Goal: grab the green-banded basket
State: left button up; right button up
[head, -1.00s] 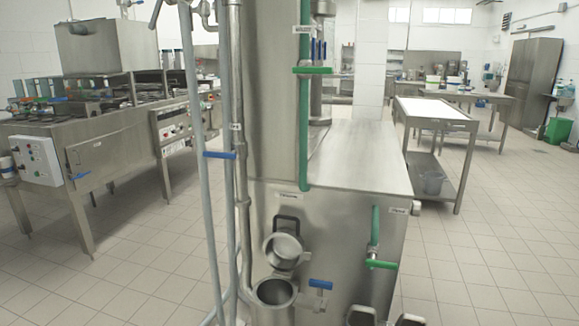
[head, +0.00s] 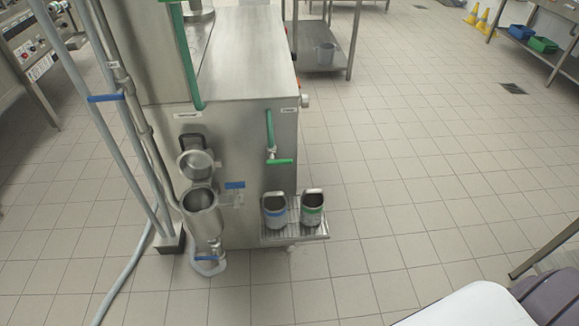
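The green-banded basket (head: 312,208) is a small dark metal container with a green band and a raised handle or back. It stands upright on a small slatted metal shelf (head: 297,232) low on the front of the steel machine. A similar blue-banded basket (head: 274,210) stands just to its left on the same shelf. Neither of my grippers shows in the head view.
The steel machine (head: 246,60) has green pipes, a blue-handled valve and a round open vessel (head: 201,205) left of the baskets. A grey hose (head: 125,280) lies on the floor at left. Tiled floor right of the shelf is clear.

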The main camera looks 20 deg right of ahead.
aim_at(312, 200)
jog(key=i+j+z, duration=0.15)
jog(key=z, duration=0.9)
